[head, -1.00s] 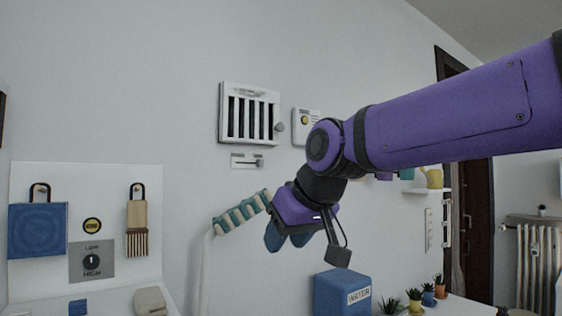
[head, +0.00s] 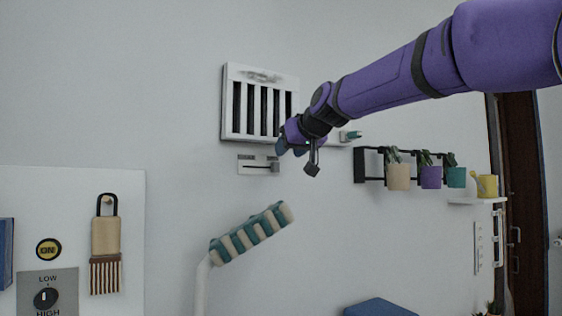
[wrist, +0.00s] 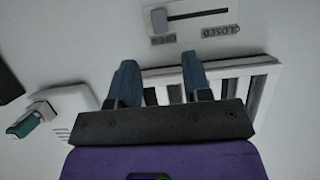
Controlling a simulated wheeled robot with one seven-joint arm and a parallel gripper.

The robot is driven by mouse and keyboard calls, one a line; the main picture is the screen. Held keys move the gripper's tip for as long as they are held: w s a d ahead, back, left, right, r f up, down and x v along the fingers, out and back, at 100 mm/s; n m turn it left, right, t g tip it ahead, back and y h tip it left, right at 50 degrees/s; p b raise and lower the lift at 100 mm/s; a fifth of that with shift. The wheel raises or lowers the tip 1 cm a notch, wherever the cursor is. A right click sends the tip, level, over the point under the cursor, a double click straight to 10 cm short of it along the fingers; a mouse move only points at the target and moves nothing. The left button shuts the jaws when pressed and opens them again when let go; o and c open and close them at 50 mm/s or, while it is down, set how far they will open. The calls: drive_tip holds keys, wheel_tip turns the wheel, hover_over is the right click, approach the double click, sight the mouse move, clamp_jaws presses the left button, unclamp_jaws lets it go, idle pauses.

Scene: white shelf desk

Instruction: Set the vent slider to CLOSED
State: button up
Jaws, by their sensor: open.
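The vent slider plate (head: 246,158) is on the wall just below the white slatted vent (head: 227,105). Its grey knob (head: 275,167) is at the right end of the slot. In the wrist view the plate (wrist: 208,23) appears upside down, and the knob (wrist: 158,19) is at the end by the OPEN label, away from the CLOSED label. My gripper (head: 282,147) is just above and right of the knob in the head view. In the wrist view my gripper (wrist: 159,60) is open and empty, its two blue fingers apart, with the knob beyond the tips. Contact does not show.
A white wall box (wrist: 80,105) with a teal part (wrist: 23,126) is beside the vent. A striped teal and beige padded piece (head: 252,233) on a white post stands below the slider. A black rack (head: 372,165) with pots is to the right.

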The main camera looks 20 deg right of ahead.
sight(278, 160)
drive_tip(key=shift+x, duration=3.15)
drive_tip(key=shift+a, duration=0.1)
clamp_jaws()
